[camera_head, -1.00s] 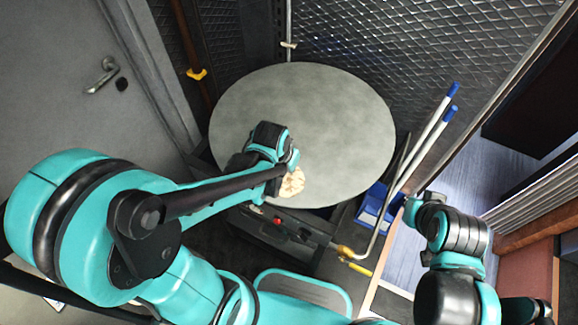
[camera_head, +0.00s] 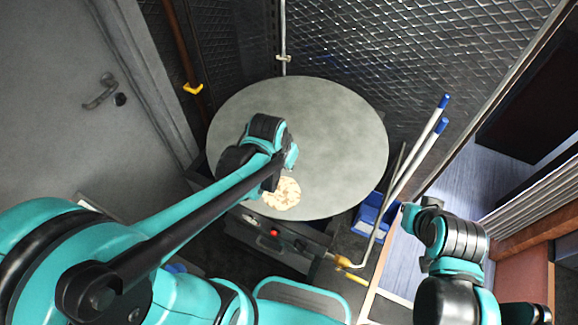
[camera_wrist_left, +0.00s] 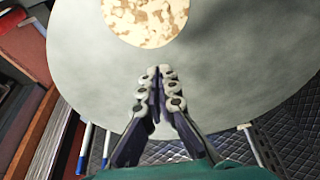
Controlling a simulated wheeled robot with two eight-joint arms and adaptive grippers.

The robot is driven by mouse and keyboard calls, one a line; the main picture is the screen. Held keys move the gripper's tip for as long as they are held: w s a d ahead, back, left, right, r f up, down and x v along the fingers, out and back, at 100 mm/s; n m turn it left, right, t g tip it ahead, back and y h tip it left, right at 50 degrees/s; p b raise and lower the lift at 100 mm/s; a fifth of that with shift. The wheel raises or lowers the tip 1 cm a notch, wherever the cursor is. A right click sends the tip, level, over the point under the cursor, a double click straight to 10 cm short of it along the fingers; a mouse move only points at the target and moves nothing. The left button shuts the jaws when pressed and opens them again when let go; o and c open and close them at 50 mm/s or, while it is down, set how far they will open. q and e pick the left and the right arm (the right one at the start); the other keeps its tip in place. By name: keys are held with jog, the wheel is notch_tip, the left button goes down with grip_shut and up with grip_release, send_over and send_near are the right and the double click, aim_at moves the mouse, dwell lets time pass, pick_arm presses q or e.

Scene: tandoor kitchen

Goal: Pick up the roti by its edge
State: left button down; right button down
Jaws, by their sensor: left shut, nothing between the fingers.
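The roti (camera_head: 284,195) is a round, pale, brown-speckled flatbread lying flat near the front edge of the round grey surface (camera_head: 335,150). It also shows at the top of the left wrist view (camera_wrist_left: 145,18), cut off by the frame. My left gripper (camera_head: 270,182) is beside the roti in the head view, and the wrist partly covers the area behind it. In the left wrist view its fingers (camera_wrist_left: 159,72) are together and empty, with a gap in the picture between fingertips and roti edge. Its height above the surface is unclear. My right arm is at the right; its fingers do not show.
A blue bin (camera_head: 370,215) and blue-tipped white rods (camera_head: 418,155) stand right of the round surface. A mesh wall (camera_head: 380,60) is behind it and a grey door (camera_head: 70,110) is at left. Most of the round surface is bare.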

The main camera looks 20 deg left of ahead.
aim_at(296, 164)
pick_arm(q)
jog(key=w+r+p, duration=0.3)
jog(key=w+p, duration=0.1)
jog(key=b+x, duration=0.1)
jog(key=x, duration=0.2)
jog(key=b+x, duration=0.1)
jog(key=x, duration=0.3)
jog(key=s+b+x, duration=0.1)
jog(key=b+x, duration=0.1)
jog(key=x, duration=0.1)
jog(key=shift+f, duration=0.45)
jog(key=s, duration=0.3)
jog(key=shift+s+a+r, duration=0.2)
jog(key=shift+a+r, duration=0.05)
jog(key=shift+r, duration=0.1)
jog(key=shift+s, duration=0.25)
